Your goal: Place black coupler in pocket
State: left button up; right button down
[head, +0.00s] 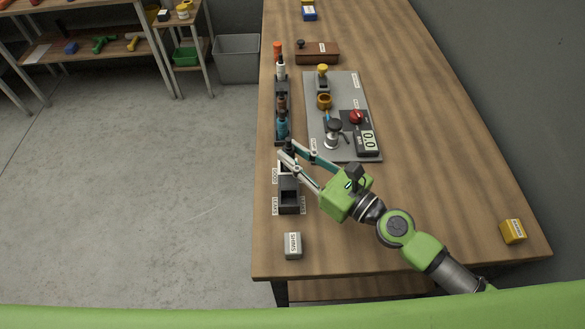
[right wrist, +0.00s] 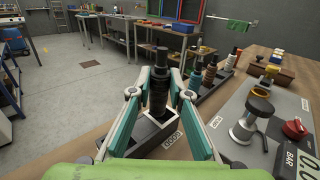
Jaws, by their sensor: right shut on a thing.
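The black coupler (right wrist: 158,85) stands upright between the fingers of my right gripper (right wrist: 159,92), which is shut on it. In the head view the coupler (head: 289,145) shows only as a small dark piece at the fingertips of my right gripper (head: 290,150). A dark pocketed tray (head: 289,210) with white labels lies below and nearer. In the right wrist view the coupler's lower end is at the tray (right wrist: 146,147), near the GOOD label. I cannot tell whether it is inside the pocket or just above it. My left gripper is not in view.
A dark rack (head: 282,87) of several couplers stands beyond the tray. Right of it is a grey plate (head: 345,95) with a gauge and fittings. A SHIMS block (head: 293,245) and a yellow block (head: 513,232) sit nearer.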

jog(key=shift+w+f, duration=0.45)
jog(key=shift+f, duration=0.05)
jog(key=f+b, duration=0.3)
jog(key=shift+w+a+f, duration=0.1)
jog(key=shift+w+f, duration=0.2)
jog(key=shift+f, duration=0.05)
jog(key=shift+f, duration=0.1)
jog(key=shift+f+b, duration=0.15)
jog(key=shift+b, duration=0.25)
jog(key=c, duration=1.9)
grip_release()
